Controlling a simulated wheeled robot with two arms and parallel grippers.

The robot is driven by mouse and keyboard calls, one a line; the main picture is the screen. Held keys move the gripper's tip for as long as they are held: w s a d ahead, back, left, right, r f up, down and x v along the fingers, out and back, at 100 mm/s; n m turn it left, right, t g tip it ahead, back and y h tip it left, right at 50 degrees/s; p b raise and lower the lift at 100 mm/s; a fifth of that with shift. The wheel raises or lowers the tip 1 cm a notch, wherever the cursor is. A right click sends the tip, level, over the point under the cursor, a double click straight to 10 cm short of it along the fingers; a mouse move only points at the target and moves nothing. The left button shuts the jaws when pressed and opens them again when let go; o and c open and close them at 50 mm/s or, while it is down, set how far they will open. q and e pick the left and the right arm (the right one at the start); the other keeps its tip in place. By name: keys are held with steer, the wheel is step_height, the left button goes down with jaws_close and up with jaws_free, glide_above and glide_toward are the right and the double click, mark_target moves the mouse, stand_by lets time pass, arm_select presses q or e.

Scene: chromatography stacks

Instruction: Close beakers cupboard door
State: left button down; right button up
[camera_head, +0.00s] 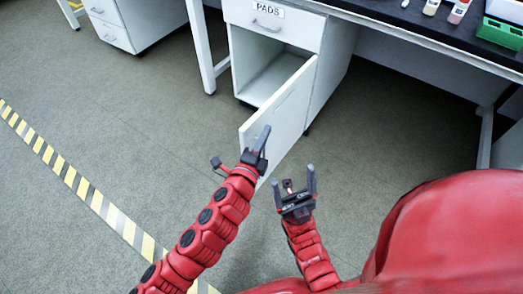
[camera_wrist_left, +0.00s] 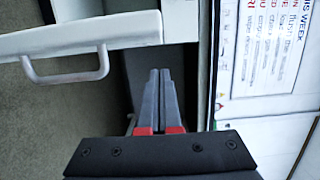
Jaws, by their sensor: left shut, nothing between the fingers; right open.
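A white cupboard door (camera_head: 285,108) stands swung open in the head view, exposing the empty-looking white interior (camera_head: 272,78) beneath a drawer labelled "PADS" (camera_head: 267,18). No "beakers" label is readable. My left gripper (camera_head: 265,136) is shut and empty, overlapping the door's near lower part; I cannot tell whether it touches. In the left wrist view its closed fingers (camera_wrist_left: 158,92) point into a dark gap between a white panel with a handle (camera_wrist_left: 85,45) and a white surface bearing a printed sheet (camera_wrist_left: 268,45). My right gripper (camera_head: 297,190) is open and empty, lower and to the right.
A black bench top (camera_head: 420,32) with small bottles (camera_head: 458,11) and a green rack (camera_head: 498,33) lies at the upper right. Another white drawer unit (camera_head: 130,22) stands at upper left. The grey floor around is mostly clear.

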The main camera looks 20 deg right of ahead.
mark_target(255, 130)
arm_select(q)
steer(key=shift+w+a, duration=0.95)
steer(key=shift+w, duration=0.2)
steer(key=shift+w+a, duration=0.1)
